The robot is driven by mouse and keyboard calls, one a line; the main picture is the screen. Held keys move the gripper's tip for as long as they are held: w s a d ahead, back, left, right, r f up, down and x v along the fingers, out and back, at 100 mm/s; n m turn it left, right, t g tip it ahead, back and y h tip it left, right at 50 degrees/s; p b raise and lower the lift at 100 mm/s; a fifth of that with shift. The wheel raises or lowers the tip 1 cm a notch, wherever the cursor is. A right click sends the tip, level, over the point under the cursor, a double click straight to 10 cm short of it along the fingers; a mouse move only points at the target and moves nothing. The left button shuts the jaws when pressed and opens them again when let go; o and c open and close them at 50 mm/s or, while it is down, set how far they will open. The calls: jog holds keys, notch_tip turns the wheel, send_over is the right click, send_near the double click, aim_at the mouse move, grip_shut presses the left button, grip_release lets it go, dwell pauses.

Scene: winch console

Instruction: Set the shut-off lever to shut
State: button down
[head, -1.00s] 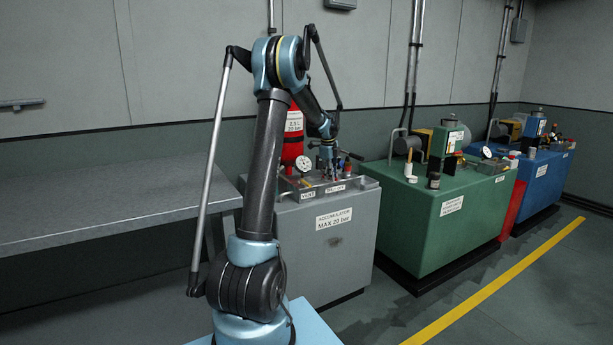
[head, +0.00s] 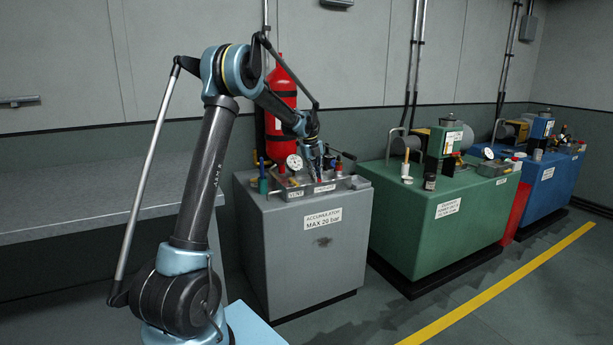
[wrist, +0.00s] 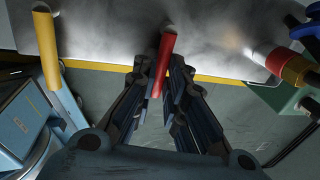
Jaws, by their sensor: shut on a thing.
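The grey accumulator console (head: 305,255) carries a metal valve block with a VENT label (head: 297,195) and another label (head: 325,188), likely for the shut-off. My gripper (head: 318,170) is down at the block behind that second label. In the wrist view, my gripper's fingers (wrist: 162,75) stand on either side of a red lever handle (wrist: 165,48) and are shut on it. The handle points toward me from the metal surface. A yellow handle (wrist: 48,50) stands apart to the left. The head view hides the gripped handle behind the gripper.
A red bottle (head: 281,115) and a dial gauge (head: 294,162) stand left of my gripper. A red-and-yellow fitting with a blue part (wrist: 298,68) lies right in the wrist view. A green console (head: 435,210) and a blue console (head: 548,185) stand farther right.

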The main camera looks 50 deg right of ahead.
jog(key=shift+s, duration=0.1)
dwell(0.4)
jog(key=c, duration=1.6)
grip_release()
jog(key=shift+c, duration=0.2)
notch_tip(320, 180, up, 12)
jog(key=a, duration=0.2)
jog(key=shift+w+a, duration=0.15)
jog(key=shift+w, duration=0.3)
jog(key=shift+f, duration=0.1)
jog(key=shift+a, duration=0.1)
